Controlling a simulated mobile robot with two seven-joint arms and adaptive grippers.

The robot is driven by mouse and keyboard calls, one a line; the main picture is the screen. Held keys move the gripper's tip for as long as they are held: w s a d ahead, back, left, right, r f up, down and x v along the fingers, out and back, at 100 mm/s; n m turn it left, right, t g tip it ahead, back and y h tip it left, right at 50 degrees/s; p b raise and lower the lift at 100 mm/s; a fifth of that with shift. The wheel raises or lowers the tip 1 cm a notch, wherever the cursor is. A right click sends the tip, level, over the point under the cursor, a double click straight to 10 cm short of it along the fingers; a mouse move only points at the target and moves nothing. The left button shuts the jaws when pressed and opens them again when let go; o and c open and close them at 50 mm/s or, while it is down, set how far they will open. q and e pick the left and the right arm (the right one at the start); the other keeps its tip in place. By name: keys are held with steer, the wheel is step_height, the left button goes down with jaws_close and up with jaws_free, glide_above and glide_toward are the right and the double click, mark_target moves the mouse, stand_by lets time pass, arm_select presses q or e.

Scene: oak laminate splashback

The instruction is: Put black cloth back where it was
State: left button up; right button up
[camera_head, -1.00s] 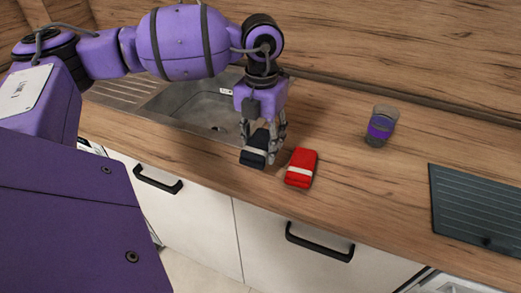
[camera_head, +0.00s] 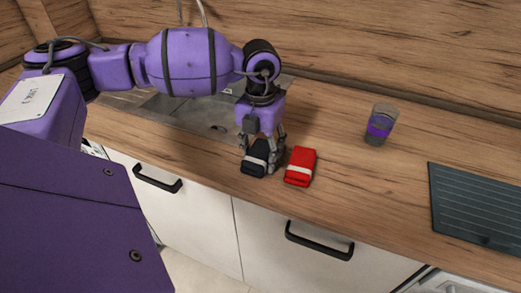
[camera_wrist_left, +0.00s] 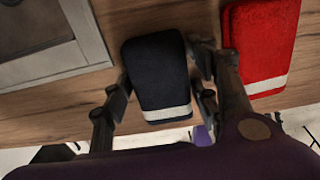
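The black cloth (camera_head: 254,160) is a folded dark bundle with a white band, on or just above the countertop near its front edge. My left gripper (camera_head: 262,150) points down over it, with its fingers on both sides. In the left wrist view the black cloth (camera_wrist_left: 156,70) sits between the fingers (camera_wrist_left: 162,88), which look closed against its sides. Whether its underside touches the counter is hard to tell. My right gripper is out of view.
A red folded cloth (camera_head: 300,167) lies just right of the black one, with a narrow gap. A sink (camera_head: 190,108) is behind to the left. A cup with a purple band (camera_head: 380,125) stands back right. A dark ribbed panel (camera_head: 480,208) lies at the right.

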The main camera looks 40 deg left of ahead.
mark_target(260, 150)
arm_select(q)
steer(key=shift+o, duration=0.5)
steer(key=shift+r, duration=0.3)
step_height(260, 150, up, 12)
